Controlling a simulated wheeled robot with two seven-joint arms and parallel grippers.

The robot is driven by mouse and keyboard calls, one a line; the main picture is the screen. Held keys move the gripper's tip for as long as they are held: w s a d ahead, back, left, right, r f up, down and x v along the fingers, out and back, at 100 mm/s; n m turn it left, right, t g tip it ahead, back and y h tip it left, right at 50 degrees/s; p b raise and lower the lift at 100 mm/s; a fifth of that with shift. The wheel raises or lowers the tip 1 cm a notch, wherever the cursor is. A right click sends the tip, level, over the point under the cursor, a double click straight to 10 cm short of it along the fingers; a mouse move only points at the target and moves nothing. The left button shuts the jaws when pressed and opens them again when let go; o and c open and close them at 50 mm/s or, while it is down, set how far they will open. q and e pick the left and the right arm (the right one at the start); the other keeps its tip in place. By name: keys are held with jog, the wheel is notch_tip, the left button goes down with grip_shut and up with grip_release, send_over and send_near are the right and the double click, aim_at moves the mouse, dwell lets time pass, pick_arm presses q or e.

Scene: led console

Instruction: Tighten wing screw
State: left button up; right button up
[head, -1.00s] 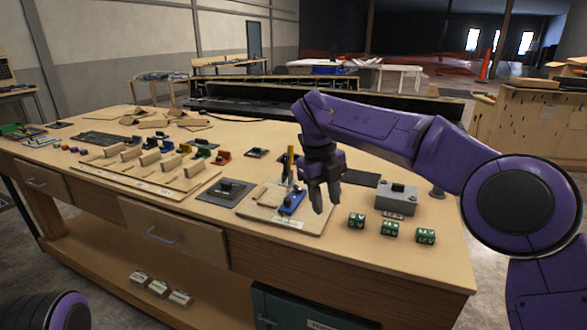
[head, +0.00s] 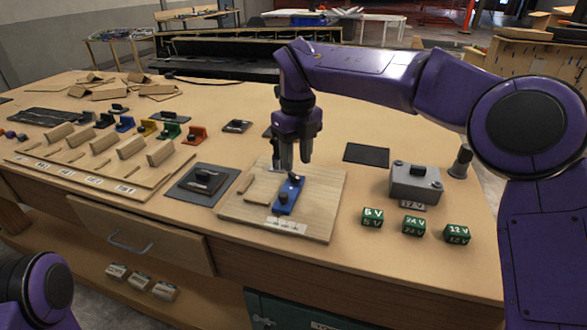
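A blue block (head: 287,200) with dark knobs lies on a light wooden board (head: 318,218) in the middle of the workbench. One dark knob (head: 283,197) is at its near end, another is at its far end, close under my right gripper. I cannot tell which is the wing screw. My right gripper (head: 295,166) points down over the far end of the blue block. Its two fingers are apart with nothing visible between them. Whether a fingertip touches the far knob is unclear. My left gripper is out of view.
A grey box (head: 414,184) and several green voltage blocks (head: 413,225) stand to the right. A dark plate (head: 201,185) with a black part lies left of the board. Several coloured clips (head: 168,128) and wooden slats fill the left. A dark mat (head: 366,154) lies behind.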

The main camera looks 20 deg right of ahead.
aim_at(294, 175)
jog(key=shift+s+f, duration=0.1)
jog(key=shift+f, duration=0.75)
jog(key=w+f, duration=0.2)
jog(key=f, duration=0.1)
jog(key=shift+w+a, duration=0.1)
jog(key=shift+w, duration=0.05)
jog(key=shift+w+f, duration=0.2)
jog(key=shift+w, duration=0.05)
jog(key=shift+s+r, duration=0.35)
jog(key=shift+s, duration=0.25)
jog(key=c, duration=0.5)
grip_shut()
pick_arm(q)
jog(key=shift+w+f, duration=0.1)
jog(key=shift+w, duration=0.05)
